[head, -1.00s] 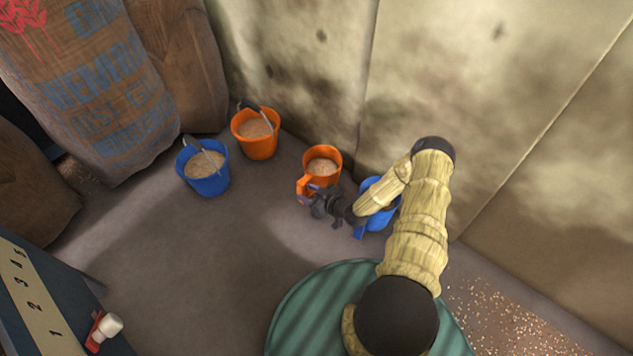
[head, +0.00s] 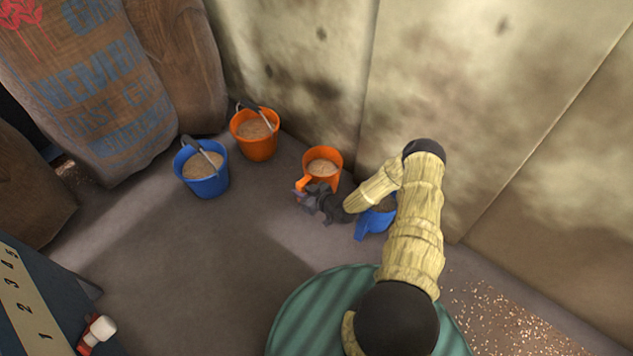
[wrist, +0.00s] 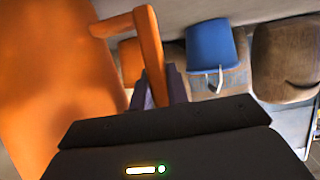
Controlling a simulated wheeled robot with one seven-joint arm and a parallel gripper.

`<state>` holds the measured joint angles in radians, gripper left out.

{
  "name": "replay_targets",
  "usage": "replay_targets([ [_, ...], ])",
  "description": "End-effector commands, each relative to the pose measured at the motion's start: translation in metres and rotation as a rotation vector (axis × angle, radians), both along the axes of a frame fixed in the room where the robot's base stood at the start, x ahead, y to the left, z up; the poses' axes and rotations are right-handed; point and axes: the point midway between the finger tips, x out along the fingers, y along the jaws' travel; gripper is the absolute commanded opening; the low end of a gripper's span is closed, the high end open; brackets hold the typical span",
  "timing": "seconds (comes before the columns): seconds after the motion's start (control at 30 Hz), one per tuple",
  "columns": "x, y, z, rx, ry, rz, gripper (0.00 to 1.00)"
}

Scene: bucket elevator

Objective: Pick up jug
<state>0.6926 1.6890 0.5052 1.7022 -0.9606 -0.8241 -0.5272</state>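The orange jug (head: 322,167) stands on the floor by the wall, filled with a grainy tan material. Its handle points toward me, to the lower left. My gripper (head: 313,196) is low at that handle. In the wrist view, the jug's orange wall (wrist: 55,80) fills the left side. The handle (wrist: 150,55) runs down between the fingers of my gripper (wrist: 159,88), with no clear gap on either side, so it looks shut on the handle. A blue jug (head: 372,222) stands to the right, partly hidden behind my arm.
An orange bucket (head: 256,147) and a blue bucket (head: 201,185) stand left of the jug; the blue one also shows in the wrist view (wrist: 212,55). Large sacks (head: 105,90) lean at the left. A green ribbed drum top (head: 310,312) is in front. Open floor lies at centre left.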

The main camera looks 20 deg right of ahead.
Motion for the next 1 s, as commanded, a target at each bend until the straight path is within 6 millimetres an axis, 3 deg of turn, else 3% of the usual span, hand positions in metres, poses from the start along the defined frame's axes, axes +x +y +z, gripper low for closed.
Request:
replay_targets([
  [1.0, -0.0004, 0.0004, -0.0001, 0.000, 0.000, 0.001, 0.00],
])
